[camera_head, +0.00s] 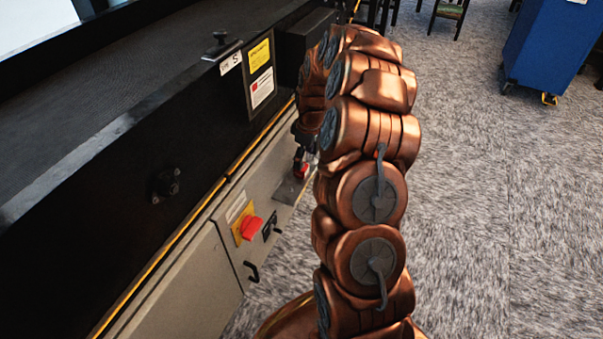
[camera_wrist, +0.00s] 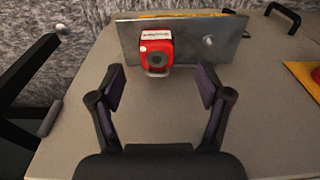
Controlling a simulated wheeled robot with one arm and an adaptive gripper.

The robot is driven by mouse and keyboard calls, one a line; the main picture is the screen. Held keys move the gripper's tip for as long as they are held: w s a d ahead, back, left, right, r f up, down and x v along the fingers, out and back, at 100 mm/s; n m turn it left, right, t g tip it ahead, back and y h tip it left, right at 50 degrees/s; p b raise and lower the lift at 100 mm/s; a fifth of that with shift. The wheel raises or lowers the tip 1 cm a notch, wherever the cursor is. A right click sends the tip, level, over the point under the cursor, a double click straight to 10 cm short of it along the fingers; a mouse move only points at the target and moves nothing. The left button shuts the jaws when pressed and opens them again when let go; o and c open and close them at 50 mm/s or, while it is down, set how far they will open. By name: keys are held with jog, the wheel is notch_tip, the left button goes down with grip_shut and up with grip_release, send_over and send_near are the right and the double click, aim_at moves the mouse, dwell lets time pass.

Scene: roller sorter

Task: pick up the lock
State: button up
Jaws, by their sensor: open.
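The lock (camera_wrist: 156,52) is a small red padlock with a white label, seen in the wrist view against a grey metal plate (camera_wrist: 190,40). In the head view the lock (camera_head: 302,168) is a small red spot beside my gripper, on the side of the machine. My gripper (camera_wrist: 160,85) is open, its two dark fingers spread. The fingertips lie short of the lock in the picture, one to each side of it, with nothing between them. In the head view my arm hides most of the gripper.
A red rotary switch (camera_head: 251,228) on a yellow plate and a black handle (camera_head: 251,272) are on the beige cabinet (camera_head: 180,300). The black machine side (camera_head: 130,190) rises above. A blue bin (camera_head: 548,45) stands at the back right.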

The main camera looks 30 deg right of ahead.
aim_at(302, 174)
jog(key=f+b, duration=0.1)
jog(key=f, duration=0.2)
jog(key=w+f+b, duration=0.1)
jog(key=f, duration=0.2)
jog(key=shift+w+a+f+b, duration=0.15)
jog(key=shift+b, duration=0.25)
jog(key=c, duration=1.3)
